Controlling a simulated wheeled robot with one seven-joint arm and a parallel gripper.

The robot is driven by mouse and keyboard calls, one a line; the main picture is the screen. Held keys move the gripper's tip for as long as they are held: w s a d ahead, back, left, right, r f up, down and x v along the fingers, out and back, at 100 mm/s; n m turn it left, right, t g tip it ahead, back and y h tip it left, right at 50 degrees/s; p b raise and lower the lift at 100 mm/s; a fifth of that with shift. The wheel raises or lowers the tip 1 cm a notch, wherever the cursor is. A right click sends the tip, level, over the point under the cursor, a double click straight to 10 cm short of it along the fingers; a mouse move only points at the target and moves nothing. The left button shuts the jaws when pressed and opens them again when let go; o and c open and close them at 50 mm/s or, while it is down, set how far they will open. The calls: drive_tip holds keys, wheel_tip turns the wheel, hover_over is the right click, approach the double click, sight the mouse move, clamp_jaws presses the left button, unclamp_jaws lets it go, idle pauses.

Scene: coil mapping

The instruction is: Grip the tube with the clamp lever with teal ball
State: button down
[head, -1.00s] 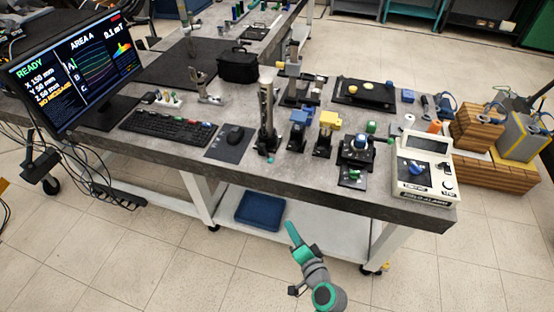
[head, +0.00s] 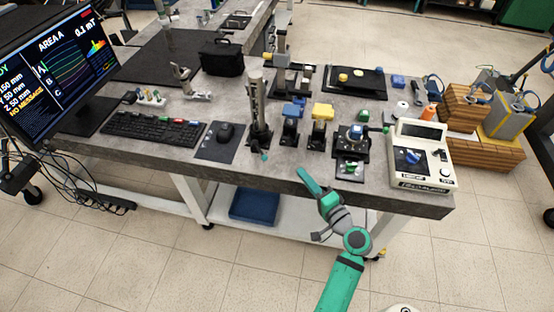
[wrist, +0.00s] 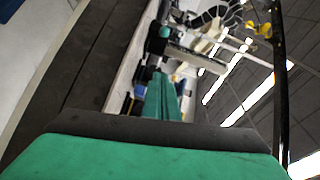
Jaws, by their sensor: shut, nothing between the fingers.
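A grey upright post (head: 257,108) stands near the front edge of the bench in the head view. I take it to be the tube in its holder. A small clamp lever with a teal ball (head: 264,156) sticks out low at its front. My gripper (head: 303,174) is shut and empty, in front of the bench edge, below and right of the teal ball and apart from it. In the wrist view my green fingers (wrist: 163,98) are together. A teal round part (wrist: 165,32) beyond them may be the ball; I cannot tell for certain.
The bench (head: 240,166) has a mouse (head: 226,132) and keyboard (head: 155,128) left of the post. Blue-topped (head: 291,115) and yellow-topped (head: 321,115) blocks and a white meter (head: 422,155) stand to its right. A blue bin (head: 254,205) sits on the lower shelf.

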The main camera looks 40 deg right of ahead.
sight(260, 151)
drive_tip(key=w, duration=0.9)
drive_tip(key=shift+w+d+f, duration=0.15)
drive_tip(key=shift+w+d, duration=0.05)
drive_tip(key=shift+d, duration=0.2)
drive_tip(key=shift+w+a+f, duration=0.2)
drive_tip(key=shift+w+a, duration=0.25)
drive_tip(key=shift+a, duration=0.15)
drive_tip(key=shift+w+a+f, duration=0.2)
drive_tip(key=shift+w+a, duration=0.2)
drive_tip(key=shift+a, duration=0.2)
drive_tip(key=shift+w+a, duration=0.25)
drive_tip(key=shift+a, duration=0.35)
drive_tip(key=shift+s+f, duration=0.1)
